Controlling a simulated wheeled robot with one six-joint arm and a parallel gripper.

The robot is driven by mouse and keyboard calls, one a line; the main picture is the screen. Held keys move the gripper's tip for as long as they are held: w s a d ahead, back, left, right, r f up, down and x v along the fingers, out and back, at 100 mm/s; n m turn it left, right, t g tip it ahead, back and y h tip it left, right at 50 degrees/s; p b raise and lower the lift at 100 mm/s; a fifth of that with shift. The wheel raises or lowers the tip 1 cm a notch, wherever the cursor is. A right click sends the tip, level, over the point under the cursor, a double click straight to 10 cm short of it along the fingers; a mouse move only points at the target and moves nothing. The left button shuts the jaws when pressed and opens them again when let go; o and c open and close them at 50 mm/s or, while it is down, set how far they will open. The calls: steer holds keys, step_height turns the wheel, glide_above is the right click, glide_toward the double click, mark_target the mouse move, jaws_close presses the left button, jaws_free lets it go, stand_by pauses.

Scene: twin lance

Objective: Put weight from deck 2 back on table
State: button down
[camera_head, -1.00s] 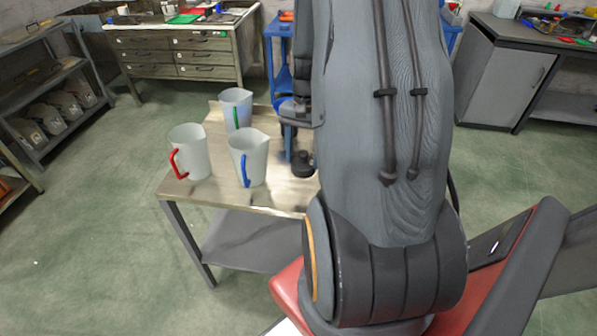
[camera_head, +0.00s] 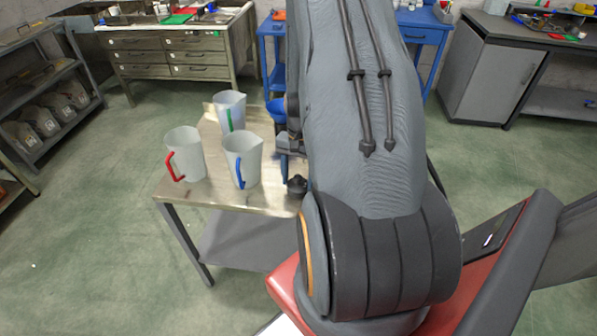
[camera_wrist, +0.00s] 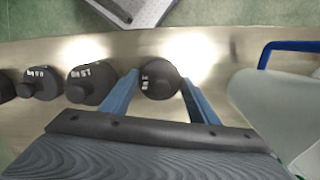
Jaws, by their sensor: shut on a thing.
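My gripper (camera_wrist: 160,79) has its two blue fingers shut on a black round weight (camera_wrist: 158,84), which has small white lettering. In the head view the weight (camera_head: 297,186) shows below a blue finger, at the right part of the metal table (camera_head: 215,190), partly hidden by my arm. I cannot tell whether it touches the tabletop. In the wrist view other black weights stand to the left, a nearer one (camera_wrist: 88,82) and a farther one (camera_wrist: 38,84), with part of another at the picture's edge. Deck 2 cannot be made out.
A pitcher with a blue handle (camera_head: 245,158) stands close to my gripper. A red-handled pitcher (camera_head: 186,154) and a green-handled pitcher (camera_head: 230,111) stand farther left on the table. A grey shelf (camera_head: 235,238) lies below the tabletop.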

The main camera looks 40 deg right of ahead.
steer(key=shift+f, duration=0.2)
steer(key=c, duration=0.7)
jaws_free()
step_height(320, 180, up, 12)
steer(key=d+b, duration=0.1)
steer(key=b, duration=0.3)
steer(key=s+a+r+n, duration=0.1)
steer(key=a+n, duration=0.3)
steer(key=a, duration=0.4)
steer(key=a+r+n+t, duration=0.1)
steer(key=a+r+n, duration=0.2)
steer(key=a, duration=0.5)
steer(key=s+a+r+n+t+h, duration=0.1)
steer(key=a+r+n, duration=0.2)
steer(key=a, duration=0.6)
steer(key=shift+s+n, duration=0.3)
steer(key=shift+n, duration=0.8)
steer(key=shift+a+f, duration=0.1)
